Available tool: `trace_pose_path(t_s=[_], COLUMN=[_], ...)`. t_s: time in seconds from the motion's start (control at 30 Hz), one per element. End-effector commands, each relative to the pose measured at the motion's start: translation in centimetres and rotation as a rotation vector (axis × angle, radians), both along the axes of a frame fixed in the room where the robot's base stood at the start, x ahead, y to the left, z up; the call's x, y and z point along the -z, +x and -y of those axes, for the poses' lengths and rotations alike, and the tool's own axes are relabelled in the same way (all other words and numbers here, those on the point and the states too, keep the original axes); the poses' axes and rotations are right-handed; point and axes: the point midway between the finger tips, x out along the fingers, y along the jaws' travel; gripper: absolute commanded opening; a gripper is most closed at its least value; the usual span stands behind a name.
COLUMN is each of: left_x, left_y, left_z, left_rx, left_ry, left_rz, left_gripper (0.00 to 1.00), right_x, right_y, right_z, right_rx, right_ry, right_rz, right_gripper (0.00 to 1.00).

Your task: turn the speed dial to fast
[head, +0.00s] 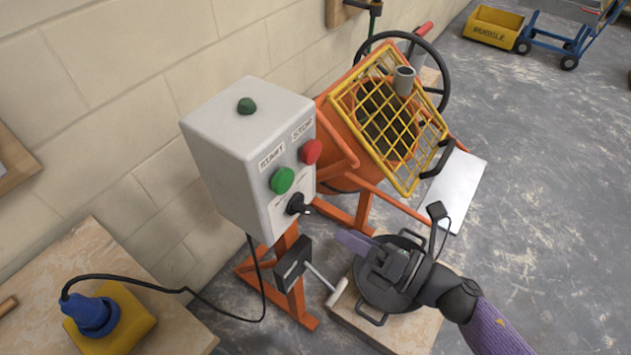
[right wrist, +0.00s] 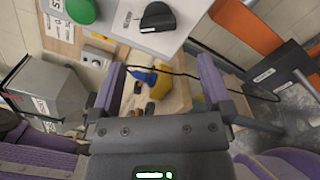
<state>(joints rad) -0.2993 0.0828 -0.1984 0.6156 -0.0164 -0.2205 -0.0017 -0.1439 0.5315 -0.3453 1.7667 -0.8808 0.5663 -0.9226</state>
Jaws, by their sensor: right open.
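The black speed dial (head: 296,204) sits low on the front of the grey control box (head: 225,150), below the green START button (head: 282,180) and red STOP button (head: 310,151). Its dark grip points toward the lower right in the head view. The dial also shows at the top of the right wrist view (right wrist: 158,16), beyond the fingertips; small lettering beside it is unreadable. My right gripper (head: 358,246) is open and empty, right of and below the dial, apart from it. Its two purple fingers stand wide apart in the right wrist view (right wrist: 160,68). My left gripper is not in view.
The orange mixer (head: 340,120) with a yellow grid (head: 418,168) stands behind the box. A dark block (head: 293,262) hangs below the box. A cable runs to a blue plug (head: 92,316) at left.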

Motion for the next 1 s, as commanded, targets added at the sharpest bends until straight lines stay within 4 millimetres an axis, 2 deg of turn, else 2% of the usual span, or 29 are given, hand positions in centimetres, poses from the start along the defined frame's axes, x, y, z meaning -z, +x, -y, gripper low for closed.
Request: trace_pose_path(t_s=[0.2, 0.4, 0.77, 0.8, 1.0], left_x=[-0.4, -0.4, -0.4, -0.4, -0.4], left_y=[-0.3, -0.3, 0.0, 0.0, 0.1], left_z=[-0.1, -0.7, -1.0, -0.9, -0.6], left_rx=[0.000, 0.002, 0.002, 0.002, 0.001], left_ry=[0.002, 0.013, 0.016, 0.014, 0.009], left_rz=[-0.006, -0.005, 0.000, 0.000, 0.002], left_gripper=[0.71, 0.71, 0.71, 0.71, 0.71], right_x=[-0.2, 0.0, 0.1, 0.1, 0.0], right_y=[3.1, 4.9, 5.5, 5.5, 5.5], right_z=[-4.1, -6.7, -7.5, -7.5, -7.5], right_rx=[0.002, 0.002, 0.003, 0.003, 0.003], right_ry=[0.005, 0.003, 0.003, 0.003, 0.003], right_rz=[0.001, -0.001, -0.004, -0.004, -0.004], right_gripper=[1.00, 1.00, 1.00, 0.98, 0.56])
